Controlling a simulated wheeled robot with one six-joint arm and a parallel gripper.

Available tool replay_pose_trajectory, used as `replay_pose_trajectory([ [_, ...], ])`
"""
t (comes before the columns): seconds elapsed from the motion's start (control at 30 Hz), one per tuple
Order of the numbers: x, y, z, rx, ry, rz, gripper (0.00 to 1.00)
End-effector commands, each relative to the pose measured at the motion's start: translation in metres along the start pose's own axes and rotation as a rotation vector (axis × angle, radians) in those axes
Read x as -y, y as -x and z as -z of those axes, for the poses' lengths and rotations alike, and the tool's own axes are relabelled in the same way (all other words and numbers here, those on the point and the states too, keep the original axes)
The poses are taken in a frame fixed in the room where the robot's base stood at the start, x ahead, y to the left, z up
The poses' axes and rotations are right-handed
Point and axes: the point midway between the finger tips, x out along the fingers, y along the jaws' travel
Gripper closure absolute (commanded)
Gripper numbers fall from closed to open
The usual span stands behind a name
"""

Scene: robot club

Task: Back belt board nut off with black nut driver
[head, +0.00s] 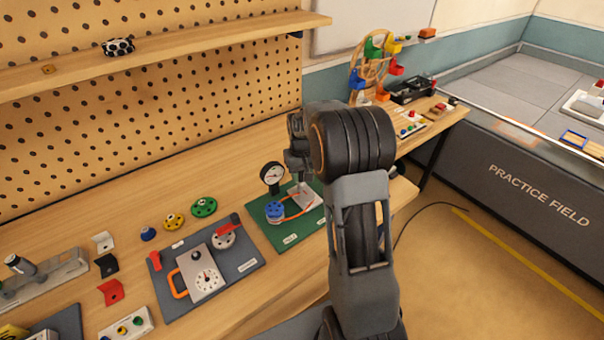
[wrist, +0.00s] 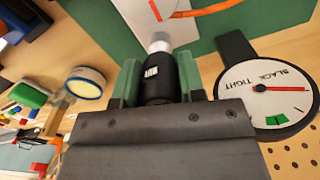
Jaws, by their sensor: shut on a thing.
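The green belt board (head: 262,234) lies on the bench with a blue pulley (head: 275,211), an orange belt (head: 297,212) and a round dial (head: 272,175). In the wrist view the dial (wrist: 275,100) reads "BLACK TIGHT"; its red needle lies off the green mark. My gripper (wrist: 158,82) is shut on the black nut driver (wrist: 159,78). The driver's grey metal socket (wrist: 160,43) points at the board, near a pale plate (wrist: 178,15) with a red line. No nut shows; I cannot tell whether the socket touches one. In the head view my arm hides the driver.
A grey board (head: 240,258) with a white dial box lies left of the belt board. Green (head: 204,207) and yellow (head: 173,221) discs lie behind it. A pegboard wall (head: 150,120) with a shelf rises at the back. A wooden wheel (head: 358,85) stands beyond my arm.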

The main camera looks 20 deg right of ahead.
Motion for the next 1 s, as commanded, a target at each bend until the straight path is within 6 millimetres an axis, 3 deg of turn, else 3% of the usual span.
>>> replay_pose_trajectory([
  [0.17,0.0000,0.0000,0.0000,0.000,0.003,0.000,0.88],
  [0.27,0.0000,0.0003,0.0000,0.000,0.054,0.000,0.88],
  [0.8,0.0014,0.0009,-0.0004,0.002,0.919,0.003,0.88],
  [1.0,0.0019,0.0005,-0.0006,0.002,1.083,0.004,0.88],
])
